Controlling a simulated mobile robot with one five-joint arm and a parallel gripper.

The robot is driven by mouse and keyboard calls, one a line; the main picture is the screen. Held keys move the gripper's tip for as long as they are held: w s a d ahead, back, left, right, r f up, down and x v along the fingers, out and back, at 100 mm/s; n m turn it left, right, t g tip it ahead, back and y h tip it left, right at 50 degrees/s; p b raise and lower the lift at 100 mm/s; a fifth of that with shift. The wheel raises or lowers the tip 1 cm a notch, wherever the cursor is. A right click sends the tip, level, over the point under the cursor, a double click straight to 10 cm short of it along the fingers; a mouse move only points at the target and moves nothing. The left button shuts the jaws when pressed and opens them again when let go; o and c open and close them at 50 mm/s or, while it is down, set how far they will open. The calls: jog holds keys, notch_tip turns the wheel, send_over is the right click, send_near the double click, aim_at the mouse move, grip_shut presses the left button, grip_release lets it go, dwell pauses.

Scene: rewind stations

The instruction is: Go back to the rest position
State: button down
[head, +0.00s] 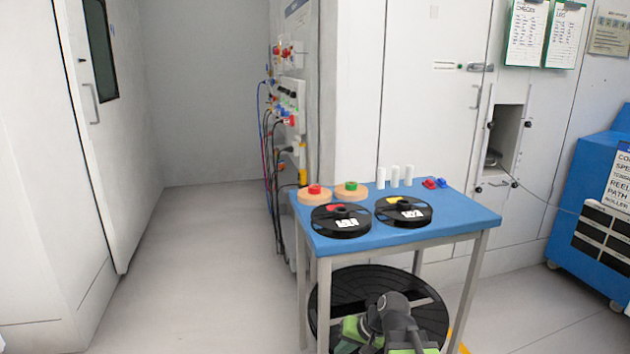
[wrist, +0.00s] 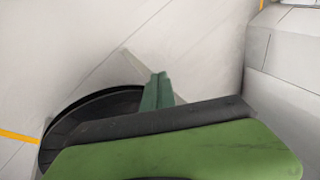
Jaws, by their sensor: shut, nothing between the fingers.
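My gripper (wrist: 158,92) shows in the wrist view as narrow dark green fingers close together, with nothing between them. Pale floor lies beyond the fingertips. A broad green and black part of my own arm fills the lower part of that view. In the head view my arm is folded low at the bottom centre, in front of the blue table (head: 455,219) and below its top. The fingertips are hard to make out there. My gripper appears apart from the things on the table.
On the table are two black reels (head: 340,222) (head: 404,212), two wooden discs with a red knob (head: 315,190) and a green knob (head: 351,188), several white cylinders (head: 395,176) and small red and blue pieces (head: 429,184). A blue cabinet (head: 592,215) stands right. Floor is clear left.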

jog(key=s+d+f+n+g+h, duration=0.1)
jog(key=s+d+f+g+h, duration=0.2)
jog(key=s+d+h, duration=0.35)
notch_tip(320, 180, up, 37)
jog(key=d+y+p, duration=0.1)
jog(key=d+p, duration=0.1)
jog(key=p, duration=3.4)
jog(key=shift+s+d+f+p, duration=0.2)
jog(key=shift+s+d+p, duration=0.2)
